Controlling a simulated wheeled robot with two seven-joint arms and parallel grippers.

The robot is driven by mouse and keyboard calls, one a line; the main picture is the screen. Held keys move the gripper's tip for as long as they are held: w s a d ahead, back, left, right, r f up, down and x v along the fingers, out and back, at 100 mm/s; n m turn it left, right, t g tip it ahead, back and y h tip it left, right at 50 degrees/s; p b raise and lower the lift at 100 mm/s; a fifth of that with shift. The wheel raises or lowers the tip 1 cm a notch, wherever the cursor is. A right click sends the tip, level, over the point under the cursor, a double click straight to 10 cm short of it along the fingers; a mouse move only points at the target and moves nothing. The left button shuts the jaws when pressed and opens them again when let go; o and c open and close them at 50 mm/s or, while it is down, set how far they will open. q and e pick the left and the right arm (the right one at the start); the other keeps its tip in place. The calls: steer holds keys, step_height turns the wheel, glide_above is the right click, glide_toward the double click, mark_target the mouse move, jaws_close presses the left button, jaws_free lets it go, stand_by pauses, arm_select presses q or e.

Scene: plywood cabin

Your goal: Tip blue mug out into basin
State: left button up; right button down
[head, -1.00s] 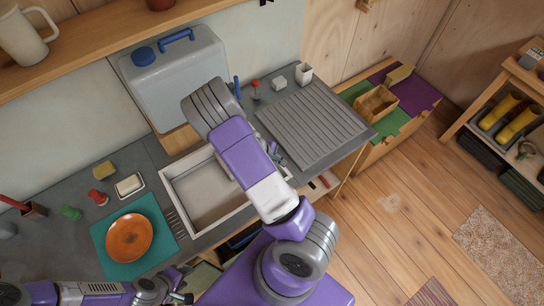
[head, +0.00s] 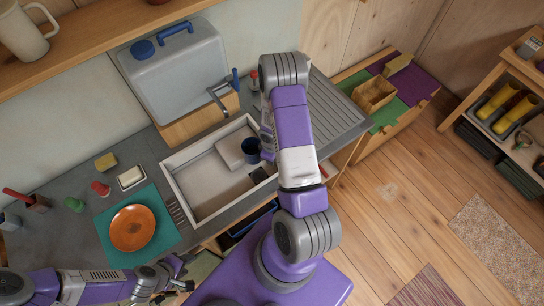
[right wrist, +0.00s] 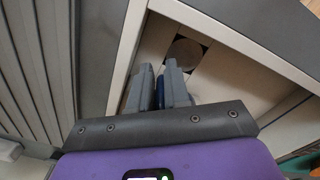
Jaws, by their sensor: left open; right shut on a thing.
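The blue mug (head: 251,151) is over the right part of the basin (head: 178,190), a pale box set in the grey counter. My right gripper holds the mug; the arm hides most of this gripper in the head view. In the right wrist view my right gripper (right wrist: 163,88) is shut with a thin blue strip of the mug (right wrist: 160,92) showing between its fingers. I cannot tell the mug's tilt or whether anything is in it. My left gripper (head: 187,285) is open and empty at the counter's front, right of the orange plate.
A grey water container (head: 172,75) with a tap (head: 218,97) stands behind the basin. A ribbed drainboard (head: 335,115) lies to the right. The orange plate (head: 132,228) sits on a teal mat (head: 165,238) at left. A pale block-like thing (head: 229,152) is in the basin.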

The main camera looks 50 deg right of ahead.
step_height(320, 180, up, 4)
steer(key=p, duration=0.3)
stand_by(0.3)
stand_by(0.4)
